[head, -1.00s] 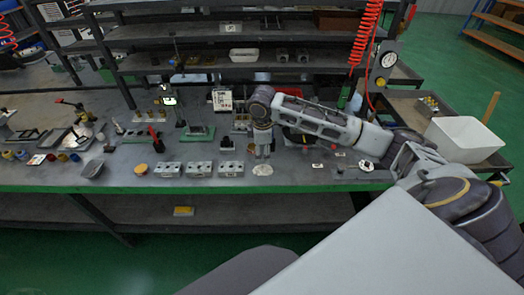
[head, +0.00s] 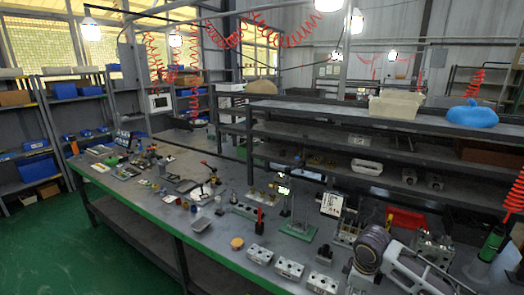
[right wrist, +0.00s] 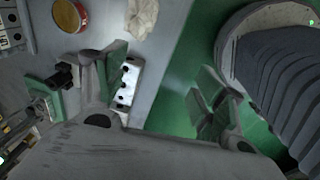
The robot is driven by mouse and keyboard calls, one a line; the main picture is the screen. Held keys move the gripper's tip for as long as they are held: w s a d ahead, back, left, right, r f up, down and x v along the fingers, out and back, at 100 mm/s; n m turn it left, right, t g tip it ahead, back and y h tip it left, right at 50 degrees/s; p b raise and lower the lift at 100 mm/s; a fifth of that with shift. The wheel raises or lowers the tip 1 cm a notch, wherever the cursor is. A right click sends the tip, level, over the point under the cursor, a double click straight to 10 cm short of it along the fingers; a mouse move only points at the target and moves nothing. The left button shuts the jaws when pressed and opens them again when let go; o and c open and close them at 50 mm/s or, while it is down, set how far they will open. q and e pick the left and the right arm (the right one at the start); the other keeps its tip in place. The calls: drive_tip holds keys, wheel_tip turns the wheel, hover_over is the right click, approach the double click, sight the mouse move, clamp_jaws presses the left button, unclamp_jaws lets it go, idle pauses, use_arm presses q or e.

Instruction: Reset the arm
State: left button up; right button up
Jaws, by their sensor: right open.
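My right arm shows at the lower right of the head view, its wrist bent down over the green-edged workbench (head: 160,205). The right gripper (right wrist: 165,85) is open and empty in the right wrist view, its two fingers apart with bench and green floor behind them. In the head view its tips are low at the picture's edge and hard to make out. Three metal valve blocks (head: 289,268) stand in a row along the bench's front edge, left of the right wrist. A metal block (right wrist: 128,85) shows beside the left finger in the wrist view. My left gripper is not in view.
A green stand (head: 298,228), a red-handled tool (head: 260,218) and a white box (head: 331,204) stand behind. Steel shelves (head: 350,136) rise at the back.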

drive_tip(key=s+a+f+m+t+y, duration=0.2)
drive_tip(key=s+a+f+m, duration=0.25)
drive_tip(key=s+a, duration=0.7)
drive_tip(key=shift+s+d+f+m+h, duration=0.85)
drive_tip(key=shift+s+d+m, duration=2)
drive_tip(key=shift+s, duration=1.05)
wheel_tip(320, 180, down, 33)
drive_tip(key=s+g, duration=0.1)
drive_tip(key=s, duration=0.1)
drive_tip(key=s+d+f, duration=0.2)
drive_tip(key=s+f, duration=0.8)
drive_tip(key=s, duration=0.1)
drive_tip(key=s+d+f+g, duration=0.1)
drive_tip(key=s+d+f, duration=0.1)
drive_tip(key=s+f, duration=0.8)
drive_tip(key=shift+s+g, duration=0.3)
drive_tip(key=shift+s, duration=0.6)
drive_tip(key=shift+a, duration=0.1)
